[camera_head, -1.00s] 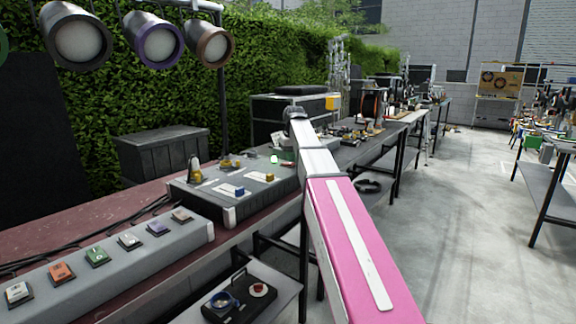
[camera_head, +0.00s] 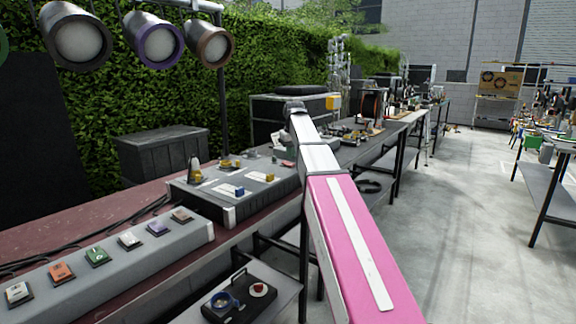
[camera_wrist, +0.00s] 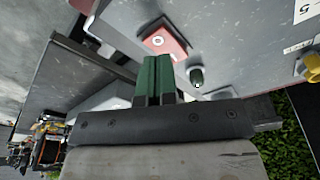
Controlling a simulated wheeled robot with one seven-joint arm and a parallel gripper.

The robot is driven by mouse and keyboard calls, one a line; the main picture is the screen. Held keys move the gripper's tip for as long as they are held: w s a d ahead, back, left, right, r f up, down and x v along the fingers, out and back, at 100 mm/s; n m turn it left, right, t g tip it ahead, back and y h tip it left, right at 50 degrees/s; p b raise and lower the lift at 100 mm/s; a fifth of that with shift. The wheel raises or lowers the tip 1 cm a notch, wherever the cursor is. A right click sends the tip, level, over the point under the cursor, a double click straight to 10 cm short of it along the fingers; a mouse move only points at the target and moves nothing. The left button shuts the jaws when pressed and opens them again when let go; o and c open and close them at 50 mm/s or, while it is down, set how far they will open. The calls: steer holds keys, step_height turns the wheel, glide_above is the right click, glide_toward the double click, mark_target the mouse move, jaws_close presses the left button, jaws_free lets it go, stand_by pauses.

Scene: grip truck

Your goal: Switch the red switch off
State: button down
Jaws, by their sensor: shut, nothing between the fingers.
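The red switch (camera_wrist: 165,42) shows in the wrist view as a red rocker block with a white ring mark, set on a grey panel. My gripper (camera_wrist: 155,58) is shut and empty, its green fingers together. Their tips are right at the near edge of the red switch; I cannot tell if they touch it. A small lamp (camera_wrist: 196,76) beside the switch is dark green and unlit. In the head view my arm reaches over the far end of the grey control box (camera_head: 225,208), and the switch there is too small to make out clearly.
Blue and yellow knobs, including a blue one (camera_head: 239,191), stand on the same box. A yellow knob (camera_wrist: 312,66) is at the right in the wrist view. A button panel (camera_head: 140,262) lies nearer. Open floor (camera_head: 470,220) is to the right.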

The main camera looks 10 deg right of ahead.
mark_target(291, 164)
steer(key=shift+r, duration=2.3)
